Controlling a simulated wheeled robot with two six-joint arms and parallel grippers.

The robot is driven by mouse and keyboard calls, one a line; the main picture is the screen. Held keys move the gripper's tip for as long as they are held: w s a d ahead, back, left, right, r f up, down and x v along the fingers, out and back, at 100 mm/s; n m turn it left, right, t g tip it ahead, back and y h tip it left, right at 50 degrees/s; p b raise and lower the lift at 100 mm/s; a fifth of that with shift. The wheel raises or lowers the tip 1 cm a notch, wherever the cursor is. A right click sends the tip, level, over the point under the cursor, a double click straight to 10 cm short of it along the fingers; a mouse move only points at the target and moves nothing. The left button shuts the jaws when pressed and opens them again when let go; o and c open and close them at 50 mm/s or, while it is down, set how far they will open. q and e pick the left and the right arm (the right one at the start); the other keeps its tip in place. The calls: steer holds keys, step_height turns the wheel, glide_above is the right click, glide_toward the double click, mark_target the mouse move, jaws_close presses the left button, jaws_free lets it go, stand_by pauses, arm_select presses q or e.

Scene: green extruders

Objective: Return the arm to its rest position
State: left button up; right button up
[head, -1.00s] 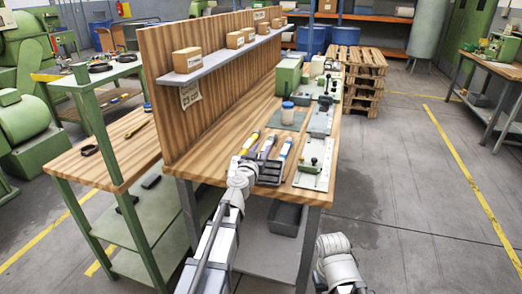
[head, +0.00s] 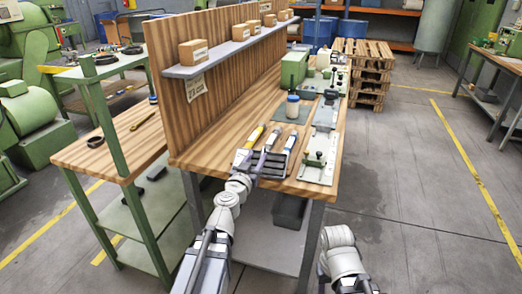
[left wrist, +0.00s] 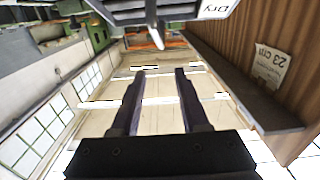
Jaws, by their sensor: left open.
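My left gripper (head: 252,158) is at the near end of the wooden workbench, beside the left side of a dark tool tray (head: 272,170). In the left wrist view its two dark fingers (left wrist: 155,88) stand apart with nothing between them.
A wooden back panel (head: 210,120) with a grey shelf (head: 228,58) of small boxes rises left of the tray. A plate with a green-knobbed clamp (head: 316,165) lies to the right. A blue-lidded jar (head: 293,106) stands behind.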

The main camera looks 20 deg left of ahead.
arm_select(q)
steer(key=shift+s, duration=0.6)
